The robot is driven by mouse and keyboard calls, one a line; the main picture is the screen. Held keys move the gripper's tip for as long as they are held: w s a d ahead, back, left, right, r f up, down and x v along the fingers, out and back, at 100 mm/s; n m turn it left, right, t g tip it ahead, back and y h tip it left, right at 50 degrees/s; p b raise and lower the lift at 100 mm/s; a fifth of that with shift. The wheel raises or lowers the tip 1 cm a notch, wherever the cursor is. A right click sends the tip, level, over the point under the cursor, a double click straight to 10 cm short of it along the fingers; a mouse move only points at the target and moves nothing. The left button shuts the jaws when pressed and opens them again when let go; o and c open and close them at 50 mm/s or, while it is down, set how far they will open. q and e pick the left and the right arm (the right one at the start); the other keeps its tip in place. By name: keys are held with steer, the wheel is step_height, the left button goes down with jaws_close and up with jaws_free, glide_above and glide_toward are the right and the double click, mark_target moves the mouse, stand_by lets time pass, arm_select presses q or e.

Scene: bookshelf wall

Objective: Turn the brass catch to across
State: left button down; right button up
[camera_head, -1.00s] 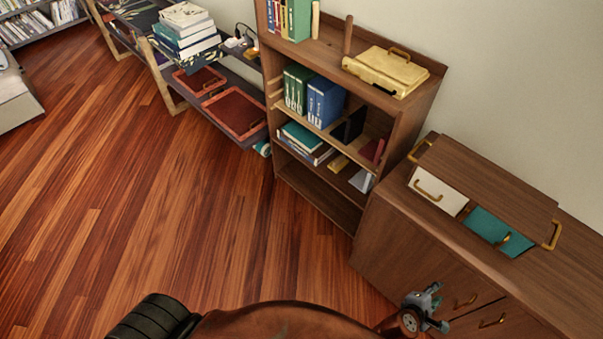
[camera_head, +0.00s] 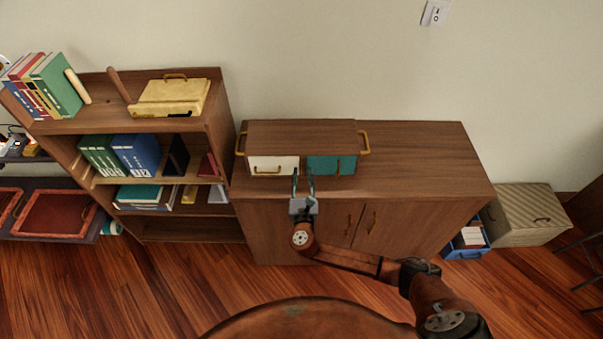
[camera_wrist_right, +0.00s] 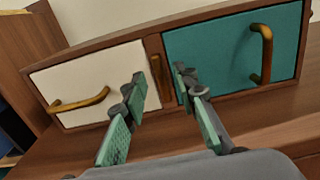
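The brass catch (camera_wrist_right: 160,78) is a small upright bar on the wooden divider between a white drawer front (camera_wrist_right: 88,82) and a teal drawer front (camera_wrist_right: 232,50). Its long side runs along the divider, not across the drawers. My right gripper (camera_wrist_right: 160,86) is open, with one fingertip on each side of the catch in the wrist view. I cannot tell if the fingers touch it. In the head view my right gripper (camera_head: 304,178) is in front of the small wooden drawer box (camera_head: 300,134), and the catch is too small to make out. My left gripper is out of view.
The box stands on a wooden cabinet (camera_head: 420,165) with free top to the right. Brass handles are on the white drawer (camera_head: 267,171) and the box's sides. A bookshelf (camera_head: 218,120) stands left; a blue bin (camera_head: 466,245) and striped box (camera_head: 525,210) stand right.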

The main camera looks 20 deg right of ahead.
steer(key=shift+w+d, duration=0.2)
steer(key=shift+w, duration=0.45)
steer(key=shift+c, duration=0.7)
jaws_close()
